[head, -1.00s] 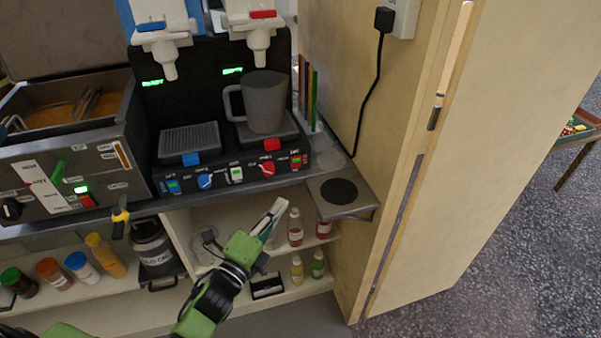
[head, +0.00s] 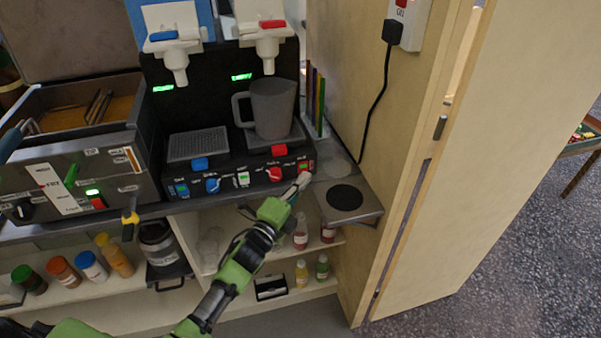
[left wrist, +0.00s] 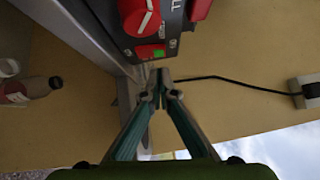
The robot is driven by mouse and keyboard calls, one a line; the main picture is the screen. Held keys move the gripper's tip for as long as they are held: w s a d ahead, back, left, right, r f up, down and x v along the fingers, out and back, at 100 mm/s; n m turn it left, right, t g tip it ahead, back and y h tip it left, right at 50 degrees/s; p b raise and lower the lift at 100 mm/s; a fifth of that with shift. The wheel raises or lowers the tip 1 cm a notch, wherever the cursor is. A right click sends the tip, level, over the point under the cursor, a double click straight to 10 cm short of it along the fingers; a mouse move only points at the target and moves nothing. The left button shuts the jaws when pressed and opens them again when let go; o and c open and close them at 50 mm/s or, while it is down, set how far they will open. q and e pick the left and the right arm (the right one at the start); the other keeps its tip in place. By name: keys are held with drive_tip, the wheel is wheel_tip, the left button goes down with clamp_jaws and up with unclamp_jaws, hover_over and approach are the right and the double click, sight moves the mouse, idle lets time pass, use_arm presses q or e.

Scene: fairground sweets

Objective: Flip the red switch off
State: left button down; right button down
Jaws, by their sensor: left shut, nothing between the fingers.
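A red switch (head: 303,166) sits at the right end of the drinks machine's black front panel. In the left wrist view the switch (left wrist: 150,51) shows red with a lit green part, just ahead of the fingers. My left gripper (head: 303,181) is shut and empty, with its tips just below and in front of this switch. In the left wrist view the fingertips (left wrist: 161,78) meet close to the panel edge; I cannot tell whether they touch it. My right gripper is not in view.
A grey jug (head: 273,108) stands on the machine. The fryer has another red switch (head: 97,202). A wall socket (head: 411,25) and wooden wall are at the right. Bottles (head: 301,232) stand on the shelf below.

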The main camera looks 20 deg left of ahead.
sight(303, 168)
use_arm(q)
drive_tip(key=shift+w+a+r, duration=0.1)
drive_tip(key=shift+w+a, duration=0.55)
drive_tip(key=shift+w, duration=0.15)
drive_tip(key=shift+w+a+r, duration=0.1)
drive_tip(key=shift+w+a, duration=0.05)
drive_tip(key=shift+w, duration=0.1)
drive_tip(key=shift+r, duration=0.1)
